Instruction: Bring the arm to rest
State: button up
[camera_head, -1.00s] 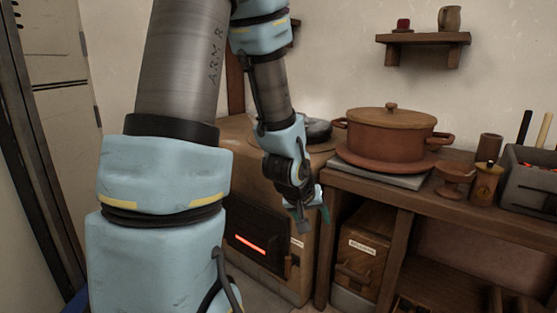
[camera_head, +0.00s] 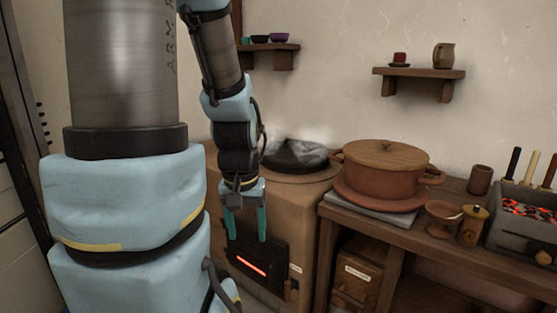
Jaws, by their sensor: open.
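My gripper (camera_head: 246,236) hangs pointing down in front of the clay stove. Its two teal fingers are apart, with nothing between them. My arm rises from the left of the picture and bends down to the gripper. The stove (camera_head: 300,222) stands behind the gripper, with a dark firebox door (camera_head: 256,262) and a glowing orange slot just below the fingers.
A dark pan (camera_head: 294,155) steams on the stove top. A lidded clay pot (camera_head: 382,172) sits on the wooden counter (camera_head: 395,236), beside a small bowl, a jar and a grey box of embers (camera_head: 525,215). Wall shelves (camera_head: 420,73) hang above.

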notch_tip(320, 180, up, 18)
jog(key=p, duration=1.5)
